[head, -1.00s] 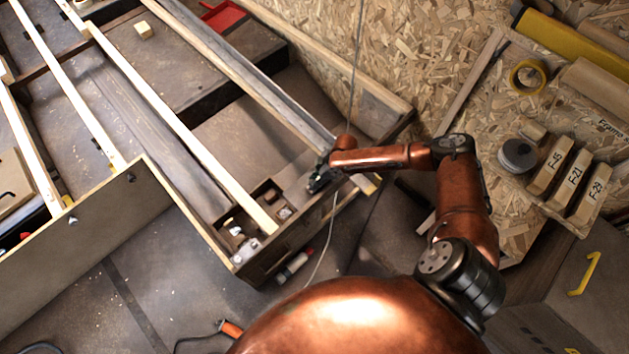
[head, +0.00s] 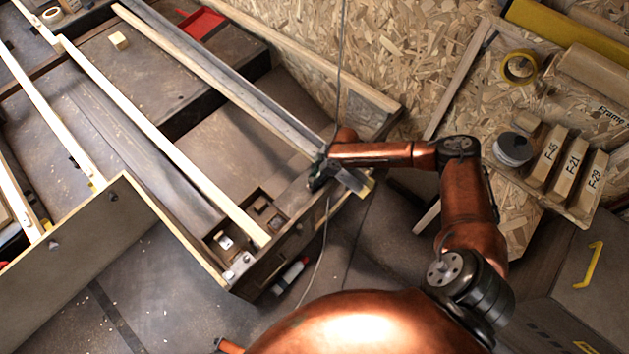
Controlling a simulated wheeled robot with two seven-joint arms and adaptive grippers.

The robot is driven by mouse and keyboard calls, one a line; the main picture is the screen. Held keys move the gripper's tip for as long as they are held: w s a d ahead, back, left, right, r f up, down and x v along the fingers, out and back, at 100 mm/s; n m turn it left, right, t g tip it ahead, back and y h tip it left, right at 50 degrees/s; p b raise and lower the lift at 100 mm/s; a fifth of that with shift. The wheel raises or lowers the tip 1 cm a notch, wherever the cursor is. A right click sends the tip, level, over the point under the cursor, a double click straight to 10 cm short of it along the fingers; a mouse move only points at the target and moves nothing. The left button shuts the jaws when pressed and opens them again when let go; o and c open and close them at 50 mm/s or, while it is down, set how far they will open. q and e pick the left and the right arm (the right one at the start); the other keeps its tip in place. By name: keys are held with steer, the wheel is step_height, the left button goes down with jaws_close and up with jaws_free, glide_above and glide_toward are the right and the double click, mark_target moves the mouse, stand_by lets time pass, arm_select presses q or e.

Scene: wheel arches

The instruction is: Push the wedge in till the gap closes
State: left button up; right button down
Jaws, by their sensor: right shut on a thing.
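My right gripper (head: 316,183) is at the near end of a long pale timber rail (head: 235,85), by the near right corner of the timber frame. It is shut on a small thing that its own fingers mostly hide. I take this to be the wedge, but its shape and the gap cannot be made out. A short piece with a yellowish end (head: 368,187) shows just right of the gripper, over the frame's edge. My left gripper is out of view.
A compartment box (head: 250,262) with small blocks stands left of the gripper. A thin cable (head: 322,240) hangs close by it. At right, a shelf holds a yellow tape roll (head: 519,66), a grey roll (head: 513,149) and labelled blocks (head: 571,160).

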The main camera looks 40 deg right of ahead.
steer(key=shift+d, duration=0.2)
steer(key=c, duration=1.6)
jaws_free()
steer(key=shift+a, duration=0.1)
steer(key=v, duration=1.2)
